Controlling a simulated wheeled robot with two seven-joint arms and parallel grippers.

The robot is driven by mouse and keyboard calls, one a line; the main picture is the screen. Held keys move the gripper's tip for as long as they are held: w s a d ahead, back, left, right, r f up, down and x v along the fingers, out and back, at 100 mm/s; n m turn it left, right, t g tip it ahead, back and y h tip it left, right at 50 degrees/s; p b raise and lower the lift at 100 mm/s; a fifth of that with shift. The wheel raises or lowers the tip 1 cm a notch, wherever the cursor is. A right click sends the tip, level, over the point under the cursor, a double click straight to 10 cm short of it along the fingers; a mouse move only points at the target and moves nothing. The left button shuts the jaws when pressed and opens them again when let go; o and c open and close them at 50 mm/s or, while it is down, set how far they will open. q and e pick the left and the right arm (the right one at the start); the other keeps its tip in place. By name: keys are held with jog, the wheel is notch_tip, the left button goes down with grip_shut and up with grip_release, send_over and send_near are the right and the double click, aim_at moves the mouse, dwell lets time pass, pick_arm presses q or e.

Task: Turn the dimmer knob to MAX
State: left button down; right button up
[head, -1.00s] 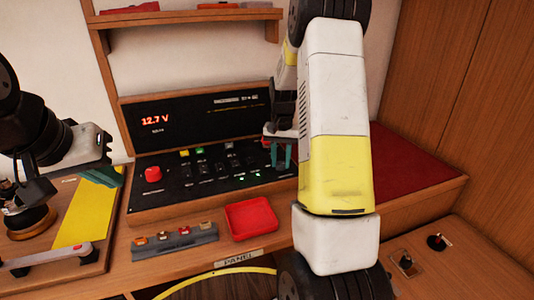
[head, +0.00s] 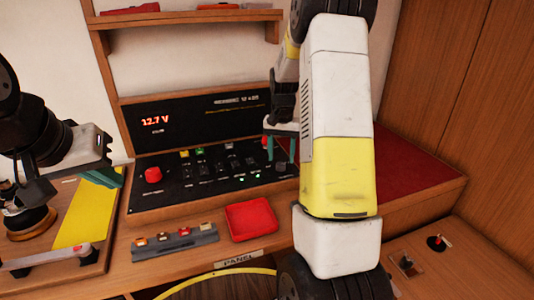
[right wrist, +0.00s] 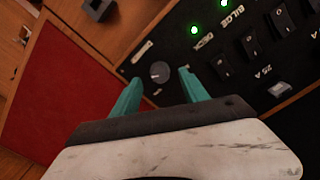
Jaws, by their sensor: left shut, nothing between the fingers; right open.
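The dimmer knob (right wrist: 160,72) is a small dark grey round knob with a pale pointer mark, near the panel's corner in the right wrist view. In the head view the knob (head: 281,167) shows faintly just below the right fingertips. My right gripper (right wrist: 161,80) is open, its teal fingertips on either side of the knob in the picture; they look apart from it. In the head view the right gripper (head: 281,152) hangs over the panel's right end, partly behind my forearm. My left gripper (head: 118,178) is shut and empty at the left.
The black switch panel (head: 215,185) has rocker switches (right wrist: 248,45), green lights and a red button (head: 153,174). A red tray (head: 250,219) and a grey strip of fuses (head: 174,242) lie in front. A red mat (right wrist: 45,95) lies beside the panel's right end.

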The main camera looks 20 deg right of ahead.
aim_at(281, 163)
notch_tip(281, 163, up, 4)
jog(key=shift+w+r, duration=0.1)
jog(key=shift+r, duration=0.5)
jog(key=shift+a+r, duration=0.1)
jog(key=shift+r, duration=0.1)
jog(key=s+a+r+n+t+y, duration=0.1)
jog(key=s+a+r+n+t, duration=0.2)
jog(key=s+a+r, duration=0.5)
jog(key=s+a+r+n+t, duration=0.1)
jog(key=s+a+r, duration=0.1)
jog(key=s, duration=0.7)
jog(key=s+a+r+n+t+y, duration=0.1)
jog(key=s+a+r+n+t, duration=0.1)
jog(key=s, duration=0.6)
jog(key=shift+s+a+r, duration=0.25)
jog(key=shift+s, duration=0.1)
jog(key=shift+d, duration=0.1)
